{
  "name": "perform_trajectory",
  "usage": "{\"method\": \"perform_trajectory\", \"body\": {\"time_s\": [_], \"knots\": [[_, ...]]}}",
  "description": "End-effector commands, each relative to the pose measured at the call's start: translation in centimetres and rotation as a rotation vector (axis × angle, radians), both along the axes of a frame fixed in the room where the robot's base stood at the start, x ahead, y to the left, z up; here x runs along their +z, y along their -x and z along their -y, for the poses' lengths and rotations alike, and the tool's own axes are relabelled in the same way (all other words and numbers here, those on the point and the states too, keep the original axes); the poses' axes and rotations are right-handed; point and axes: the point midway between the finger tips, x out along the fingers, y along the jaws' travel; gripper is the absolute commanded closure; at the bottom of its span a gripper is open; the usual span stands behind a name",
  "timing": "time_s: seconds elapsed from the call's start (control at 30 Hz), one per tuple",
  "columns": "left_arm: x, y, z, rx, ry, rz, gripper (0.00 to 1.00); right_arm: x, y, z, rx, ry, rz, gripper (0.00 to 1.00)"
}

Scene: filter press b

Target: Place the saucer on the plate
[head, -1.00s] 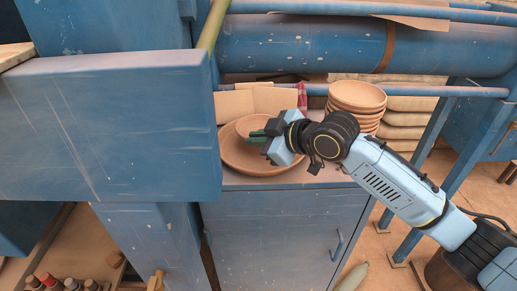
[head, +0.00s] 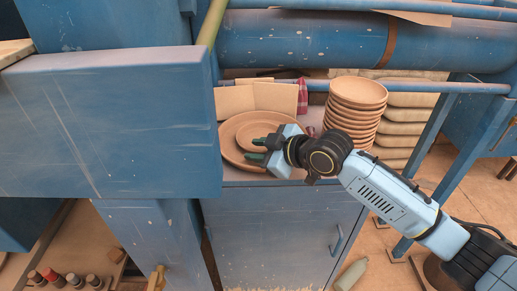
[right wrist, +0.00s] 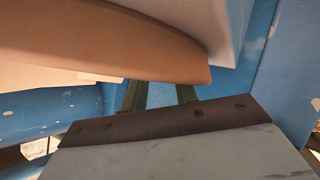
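The large terracotta plate (head: 229,151) lies on the blue cabinet top in the head view. The smaller terracotta saucer (head: 256,130) lies inside the plate, looking flat, with its near right part hidden by my gripper. My right gripper (head: 257,151) is at the right side of the plate, its green fingers apart with a gap between them and nothing held. In the right wrist view the fingers (right wrist: 161,95) also stand apart. A terracotta rim (right wrist: 150,50) fills the upper part there; I cannot tell whether it is plate or saucer. My left gripper is not in view.
A tall stack of terracotta bowls (head: 355,105) stands just right of my gripper. A big blue beam (head: 110,125) blocks the left, and a blue pipe (head: 420,87) crosses behind.

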Motion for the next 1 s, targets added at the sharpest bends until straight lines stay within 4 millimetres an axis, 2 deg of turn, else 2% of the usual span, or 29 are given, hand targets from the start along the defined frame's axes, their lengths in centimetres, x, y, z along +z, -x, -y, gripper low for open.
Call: {"method": "perform_trajectory", "body": {"time_s": [0.27,0.7,1.0], "knots": [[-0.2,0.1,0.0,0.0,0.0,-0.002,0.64,0.8,1.0,1.4,-0.002,0.001,0.001,0.71],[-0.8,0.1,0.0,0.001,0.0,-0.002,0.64,4.5,5.9,7.1,-0.002,0.001,0.001,0.71],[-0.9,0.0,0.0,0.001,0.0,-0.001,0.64,5.3,7.0,8.2,0.0,0.0,0.0,0.71]]}}
